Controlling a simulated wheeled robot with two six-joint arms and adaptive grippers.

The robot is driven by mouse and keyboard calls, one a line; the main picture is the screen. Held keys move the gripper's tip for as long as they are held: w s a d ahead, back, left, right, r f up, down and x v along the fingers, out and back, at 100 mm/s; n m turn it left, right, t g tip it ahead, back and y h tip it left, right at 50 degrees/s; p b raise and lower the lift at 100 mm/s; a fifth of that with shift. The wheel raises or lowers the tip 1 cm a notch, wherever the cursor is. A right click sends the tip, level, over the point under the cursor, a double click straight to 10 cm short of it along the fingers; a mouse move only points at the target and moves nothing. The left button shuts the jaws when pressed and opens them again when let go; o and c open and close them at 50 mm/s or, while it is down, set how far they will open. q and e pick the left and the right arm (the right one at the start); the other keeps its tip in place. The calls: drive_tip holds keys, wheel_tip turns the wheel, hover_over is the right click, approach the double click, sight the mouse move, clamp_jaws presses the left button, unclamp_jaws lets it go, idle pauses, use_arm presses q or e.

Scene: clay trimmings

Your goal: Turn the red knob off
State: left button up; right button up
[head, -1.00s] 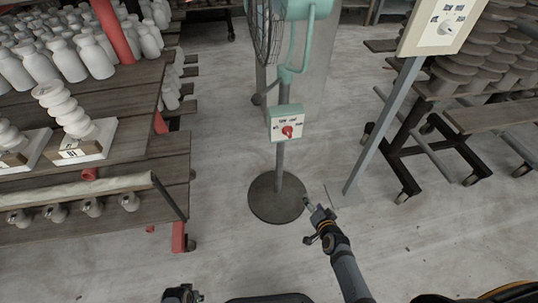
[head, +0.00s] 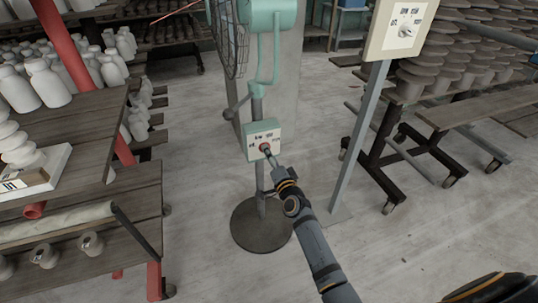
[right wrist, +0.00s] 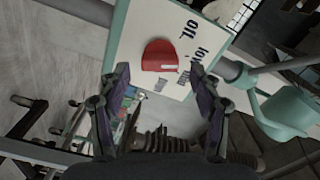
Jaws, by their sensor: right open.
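The red knob (head: 265,147) is on the pale face of a small teal control box (head: 250,133) on the stand of a teal fan. In the right wrist view the red knob (right wrist: 160,55) sits on the tilted panel (right wrist: 130,32) with printed labels, one reading like "off". My right gripper (head: 270,160) is just in front of the box, at its lower right. In the right wrist view the right gripper (right wrist: 160,82) is open, its fingers on either side below the knob, with nothing between them. My left gripper is not in view.
A second panel with a white knob (head: 405,31) stands on a grey post (head: 362,140) to the right. Shelves with bottles (head: 45,85) are at left, a rack of stacked grey pieces (head: 440,75) at right. The fan's round base (head: 262,235) is on the floor.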

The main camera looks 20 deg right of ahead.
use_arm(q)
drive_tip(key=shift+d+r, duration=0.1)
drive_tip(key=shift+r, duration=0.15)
use_arm(e)
drive_tip(key=shift+w, duration=0.75)
drive_tip(key=c, duration=1.1)
drive_tip(key=shift+c, duration=0.2)
